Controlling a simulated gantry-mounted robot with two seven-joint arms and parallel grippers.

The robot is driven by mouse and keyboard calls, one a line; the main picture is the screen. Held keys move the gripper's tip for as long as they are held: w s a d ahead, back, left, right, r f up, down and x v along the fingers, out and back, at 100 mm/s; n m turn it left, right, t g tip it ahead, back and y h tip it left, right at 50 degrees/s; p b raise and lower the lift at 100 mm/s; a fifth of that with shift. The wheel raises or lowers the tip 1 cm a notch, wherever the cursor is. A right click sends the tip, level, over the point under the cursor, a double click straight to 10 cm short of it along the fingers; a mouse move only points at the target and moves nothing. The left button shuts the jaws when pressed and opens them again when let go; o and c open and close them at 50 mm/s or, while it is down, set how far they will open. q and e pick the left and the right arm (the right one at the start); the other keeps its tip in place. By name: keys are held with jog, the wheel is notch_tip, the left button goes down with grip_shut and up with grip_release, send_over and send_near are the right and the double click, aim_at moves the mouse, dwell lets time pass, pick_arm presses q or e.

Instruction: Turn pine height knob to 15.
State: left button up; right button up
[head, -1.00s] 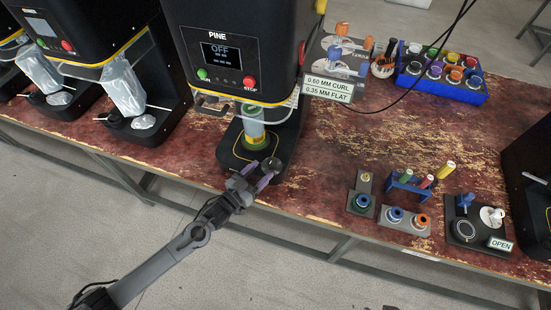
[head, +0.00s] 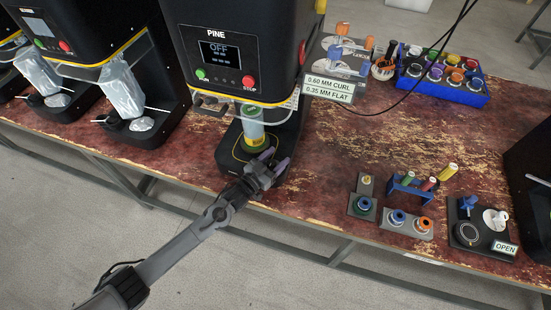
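The black PINE machine (head: 222,75) stands at the back of the table, with OFF on its screen (head: 220,53). A clear can with a green and yellow base (head: 252,130) stands on its lower plate. The height knob, a dark round part at the front right of the machine's base (head: 232,168), is now mostly hidden by my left gripper. My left gripper (head: 275,157) is over that corner, its two purple-grey fingers apart, one on either side of the knob's place. I cannot tell whether they touch it. The knob's scale cannot be read. My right gripper is out of view.
A sign (head: 329,88) reads 0.60 MM CURL, 0.35 MM FLAT. A blue rack (head: 440,92) of coloured parts stands at the back right. Small fixtures (head: 408,223) and a black plate marked OPEN (head: 478,232) lie front right. The table middle is clear.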

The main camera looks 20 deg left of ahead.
pick_arm(q)
jog(key=c, duration=0.9)
jog(key=shift+r+n+t+y+p, duration=0.1)
jog(key=shift+n+t+y+p, duration=0.3)
jog(key=shift+y, duration=0.3)
jog(key=shift+a+n+y, duration=0.1)
jog(key=shift+n+y, duration=0.3)
jog(key=shift+y, duration=0.1)
jog(key=o, duration=1)
jog(key=shift+c, duration=0.2)
jog(key=shift+a, duration=0.1)
jog(key=p+v, duration=0.2)
jog(key=v, duration=0.8)
jog(key=shift+s, duration=0.3)
